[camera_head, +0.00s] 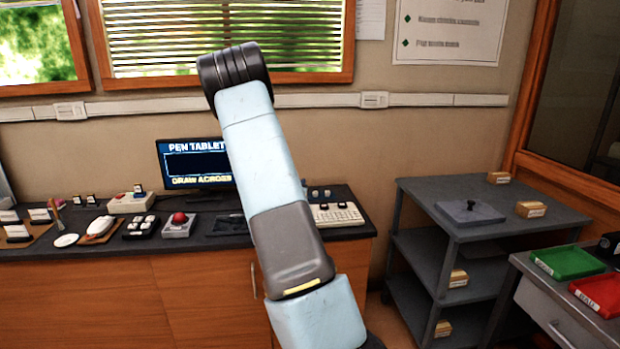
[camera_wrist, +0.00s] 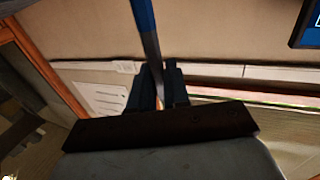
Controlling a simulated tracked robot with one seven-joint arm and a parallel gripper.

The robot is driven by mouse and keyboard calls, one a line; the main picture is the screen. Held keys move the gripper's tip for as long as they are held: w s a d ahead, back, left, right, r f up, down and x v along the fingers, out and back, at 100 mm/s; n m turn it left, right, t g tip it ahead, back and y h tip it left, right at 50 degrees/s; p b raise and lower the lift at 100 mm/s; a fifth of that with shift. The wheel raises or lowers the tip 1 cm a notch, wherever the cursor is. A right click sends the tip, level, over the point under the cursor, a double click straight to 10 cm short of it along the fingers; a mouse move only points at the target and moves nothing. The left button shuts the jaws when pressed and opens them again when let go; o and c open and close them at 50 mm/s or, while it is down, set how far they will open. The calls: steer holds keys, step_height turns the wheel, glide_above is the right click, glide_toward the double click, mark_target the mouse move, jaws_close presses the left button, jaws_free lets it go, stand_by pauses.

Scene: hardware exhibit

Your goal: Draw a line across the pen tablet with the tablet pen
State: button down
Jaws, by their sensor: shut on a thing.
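In the wrist view my gripper (camera_wrist: 158,80) is shut on a long blue and dark stick, which looks like the tablet pen (camera_wrist: 146,25). The pen extends up from between the fingers to the top edge of the view; its tip is not clear. In the head view my arm hides my gripper and the pen. A dark flat pad, likely the pen tablet (camera_head: 224,224), lies on the counter, partly hidden behind my arm. A monitor (camera_head: 192,163) behind it reads "PEN TABLET" and "DRAW ACROSS", with a dark blank panel between. The wrist view shows no tablet surface.
The dark counter (camera_head: 90,254) holds a grey box with a red button (camera_head: 179,224), a switch box (camera_head: 141,227), a white mouse-like thing (camera_head: 98,228) and a keypad (camera_head: 337,213). A grey shelf (camera_head: 420,205) stands right, near green (camera_head: 568,262) and red (camera_head: 601,293) trays.

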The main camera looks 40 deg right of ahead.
steer(key=a+f+n+t+y, duration=0.2)
steer(key=a+f+n+y, duration=0.1)
steer(key=a, duration=1)
steer(key=w+a+f+n+t+y, duration=0.1)
steer(key=a+f+n+y, duration=0.3)
steer(key=a, duration=0.9)
steer(key=w+a+f+n+t+y, duration=0.1)
steer(key=a+f+n+t+y, duration=0.2)
steer(key=a+f+y, duration=0.4)
steer(key=a+f+t, duration=0.1)
steer(key=a+f, duration=0.2)
steer(key=a, duration=0.3)
steer(key=shift+a+n, duration=0.15)
steer(key=shift+n, duration=0.15)
steer(key=shift+w+f, duration=0.1)
steer(key=shift+f, duration=0.1)
steer(key=shift+r, duration=0.1)
